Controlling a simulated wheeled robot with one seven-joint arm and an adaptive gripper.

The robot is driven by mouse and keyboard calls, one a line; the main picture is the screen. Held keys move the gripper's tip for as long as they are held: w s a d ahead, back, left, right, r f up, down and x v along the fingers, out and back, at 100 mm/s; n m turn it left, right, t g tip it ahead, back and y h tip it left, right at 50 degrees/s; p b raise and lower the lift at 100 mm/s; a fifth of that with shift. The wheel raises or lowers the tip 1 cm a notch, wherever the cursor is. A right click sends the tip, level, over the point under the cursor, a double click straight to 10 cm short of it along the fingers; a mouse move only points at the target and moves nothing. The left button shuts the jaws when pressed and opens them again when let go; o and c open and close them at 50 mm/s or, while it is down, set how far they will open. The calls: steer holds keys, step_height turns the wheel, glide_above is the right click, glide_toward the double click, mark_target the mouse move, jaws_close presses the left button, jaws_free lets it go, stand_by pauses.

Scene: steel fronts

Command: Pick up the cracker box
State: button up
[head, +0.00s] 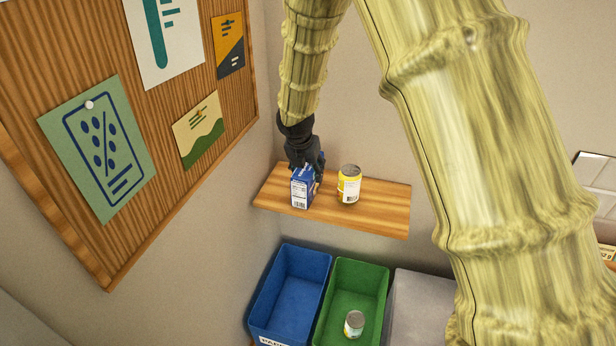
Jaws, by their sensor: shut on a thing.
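A small blue and white box (300,190), which I take for the cracker box, stands upright at the left part of a wooden wall shelf (382,217). My gripper (308,171) is black and comes down from above. It is shut on the box, around its upper part. The fingers partly hide the box's top and right side. I cannot tell whether the box is touching the shelf or slightly above it.
A yellow-labelled can (349,185) stands on the shelf close to the right of the box. Below are a blue bin (262,298), a green bin (379,279) holding a can (354,323), and a grey bin (422,285). A pinboard (178,108) is on the left wall.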

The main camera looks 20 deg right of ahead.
step_height(320, 180, up, 10)
steer(key=b, duration=0.3)
steer(key=shift+r, duration=0.25)
stand_by(1.0)
